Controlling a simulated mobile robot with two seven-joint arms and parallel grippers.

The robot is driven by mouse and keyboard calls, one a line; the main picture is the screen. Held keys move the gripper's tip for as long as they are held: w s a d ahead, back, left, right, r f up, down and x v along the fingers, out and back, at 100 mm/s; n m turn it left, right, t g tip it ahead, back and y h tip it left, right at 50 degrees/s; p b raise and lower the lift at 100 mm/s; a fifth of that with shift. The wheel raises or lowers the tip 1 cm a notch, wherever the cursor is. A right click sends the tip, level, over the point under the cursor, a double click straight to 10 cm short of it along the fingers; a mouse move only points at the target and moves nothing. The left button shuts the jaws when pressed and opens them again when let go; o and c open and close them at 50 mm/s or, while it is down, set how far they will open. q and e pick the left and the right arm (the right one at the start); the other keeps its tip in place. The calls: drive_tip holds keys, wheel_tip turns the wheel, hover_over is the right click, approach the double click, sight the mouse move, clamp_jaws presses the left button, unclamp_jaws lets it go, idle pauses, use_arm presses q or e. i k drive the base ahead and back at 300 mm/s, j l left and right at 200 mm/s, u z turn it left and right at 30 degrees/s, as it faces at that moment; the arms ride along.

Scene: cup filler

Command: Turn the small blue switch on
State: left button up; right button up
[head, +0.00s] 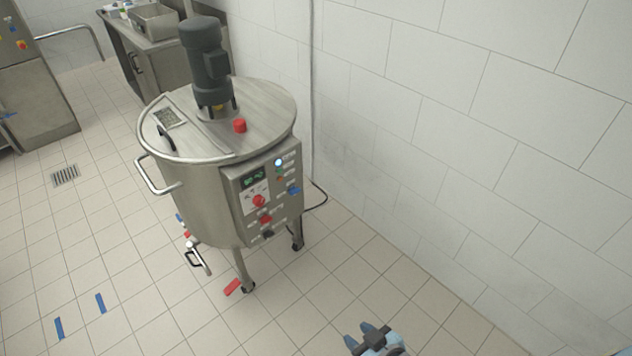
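The cup filler is a round steel tank (190,200) on legs with a dark motor (204,60) on its lid. Its control panel (285,215) faces front right. A small blue switch (294,191) sits on the panel's right side; which way it is turned is too small to tell. My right gripper (368,338) shows at the bottom edge, well below and to the right of the panel, apart from the tank. Its dark fingers look spread with nothing between them. My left gripper is not in view.
Red knobs (259,201) sit left of the blue switch. A steel handle (152,178) and an outlet valve (197,258) stick out on the tank's left. A white tiled wall (450,120) runs along the right. The floor (330,275) between gripper and tank is clear.

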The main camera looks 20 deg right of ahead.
sight(294, 191)
drive_tip(key=i+l+z, duration=0.3)
drive_tip(key=i+l, duration=0.25)
drive_tip(key=i+j+u, duration=0.15)
drive_tip(key=u, duration=0.3)
drive_tip(key=i+j+u, duration=0.1)
drive_tip(key=i+u, duration=0.15)
drive_tip(key=u, duration=0.15)
